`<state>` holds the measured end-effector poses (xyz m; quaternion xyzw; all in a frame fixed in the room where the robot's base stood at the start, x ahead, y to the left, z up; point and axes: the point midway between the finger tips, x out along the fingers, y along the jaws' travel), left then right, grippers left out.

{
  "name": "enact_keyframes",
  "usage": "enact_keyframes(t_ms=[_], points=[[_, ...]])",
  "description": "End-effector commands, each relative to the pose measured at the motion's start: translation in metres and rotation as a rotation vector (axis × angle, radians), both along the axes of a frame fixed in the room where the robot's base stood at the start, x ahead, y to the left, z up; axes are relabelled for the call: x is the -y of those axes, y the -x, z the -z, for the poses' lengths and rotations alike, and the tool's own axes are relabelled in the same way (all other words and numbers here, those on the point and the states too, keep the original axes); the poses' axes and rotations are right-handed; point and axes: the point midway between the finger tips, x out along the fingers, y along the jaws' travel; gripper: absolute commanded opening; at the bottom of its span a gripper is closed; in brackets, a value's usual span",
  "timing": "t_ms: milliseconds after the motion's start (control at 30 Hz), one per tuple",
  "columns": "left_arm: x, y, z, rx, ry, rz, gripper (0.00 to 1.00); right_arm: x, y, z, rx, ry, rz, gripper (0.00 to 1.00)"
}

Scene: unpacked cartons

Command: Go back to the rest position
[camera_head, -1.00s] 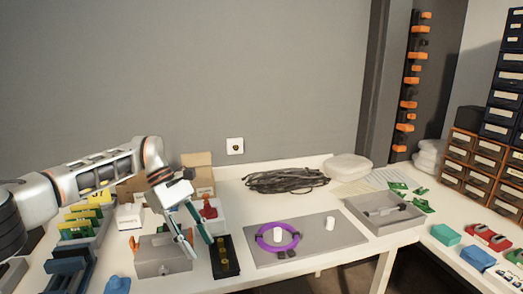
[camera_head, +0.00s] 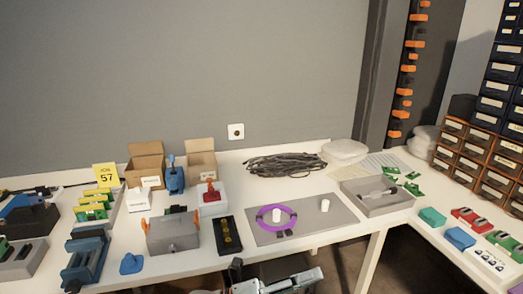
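The bench holds a grey box with orange clips (camera_head: 172,234), a black tray (camera_head: 227,237), a grey mat (camera_head: 260,234) with a purple ring (camera_head: 262,221), a grey tray (camera_head: 372,207) and open cartons (camera_head: 146,160). Drawer cabinets (camera_head: 470,155) stand right. The space above the bench is clear.

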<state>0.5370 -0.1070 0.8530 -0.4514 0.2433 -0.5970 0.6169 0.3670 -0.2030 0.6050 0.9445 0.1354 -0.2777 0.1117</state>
Motion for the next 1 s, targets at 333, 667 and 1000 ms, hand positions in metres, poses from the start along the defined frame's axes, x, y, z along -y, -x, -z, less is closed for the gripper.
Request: enact_keyframes(t_ms=[333, 667, 1000], points=[[-0.078, -0.004, 0.042, -0.757, 0.333, -0.350, 0.36, 0.001, 0.002, -0.010, -0.005, -0.004, 0.003, 0.40], [-0.201, 0.056, 0.146, -1.456, 0.674, -0.706, 0.36, 0.001, 0.012, -0.013, -0.026, -0.010, 0.005, 0.40], [-0.298, 0.168, 0.223, -1.911, 0.960, -1.018, 0.36, 0.000, 0.013, -0.017, -0.030, -0.018, 0.007, 0.40]])
